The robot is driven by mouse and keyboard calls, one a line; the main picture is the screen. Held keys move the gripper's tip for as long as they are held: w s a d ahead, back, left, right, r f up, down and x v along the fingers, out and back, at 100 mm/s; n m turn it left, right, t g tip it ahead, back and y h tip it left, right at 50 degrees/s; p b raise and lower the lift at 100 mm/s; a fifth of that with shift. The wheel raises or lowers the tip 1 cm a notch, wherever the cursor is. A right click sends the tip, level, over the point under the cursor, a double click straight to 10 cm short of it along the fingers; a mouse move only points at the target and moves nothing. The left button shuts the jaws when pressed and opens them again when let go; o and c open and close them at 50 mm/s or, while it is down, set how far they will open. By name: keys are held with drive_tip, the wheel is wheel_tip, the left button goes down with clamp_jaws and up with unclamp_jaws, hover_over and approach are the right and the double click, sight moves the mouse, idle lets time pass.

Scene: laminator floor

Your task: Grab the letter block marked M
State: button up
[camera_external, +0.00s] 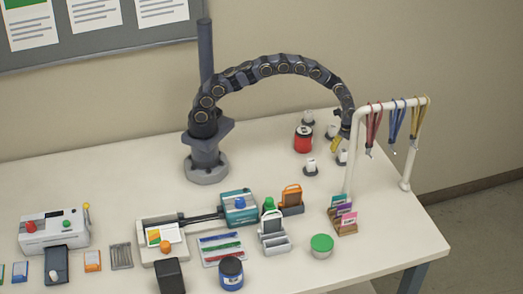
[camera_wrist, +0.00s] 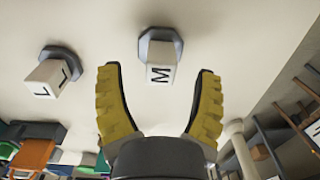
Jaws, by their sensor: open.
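The letter block marked M (camera_wrist: 159,68) is a pale block with a dark letter on a grey many-sided base. In the wrist view it stands at top centre, between and just beyond my fingertips, with no visible contact. My gripper (camera_wrist: 158,76) has two yellow ribbed fingers spread wide and nothing held. A block marked L (camera_wrist: 50,80) stands left of my left finger on a similar base. In the external view my gripper (camera_external: 337,143) is low among several white blocks near the table's right side. Their letters are too small to read there.
A red container (camera_external: 303,139) stands left of my gripper. A white rack (camera_external: 375,110) with hanging lanyards stands close on the right. A card holder (camera_external: 343,217) and a green-lidded jar (camera_external: 321,246) are nearer the front. The table left of the red container is clear.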

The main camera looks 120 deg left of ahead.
sight(344, 150)
wheel_tip(344, 150, down, 4)
drive_tip(key=shift+r, duration=0.1)
clamp_jaws()
drive_tip(key=shift+r, duration=0.1)
idle(0.4)
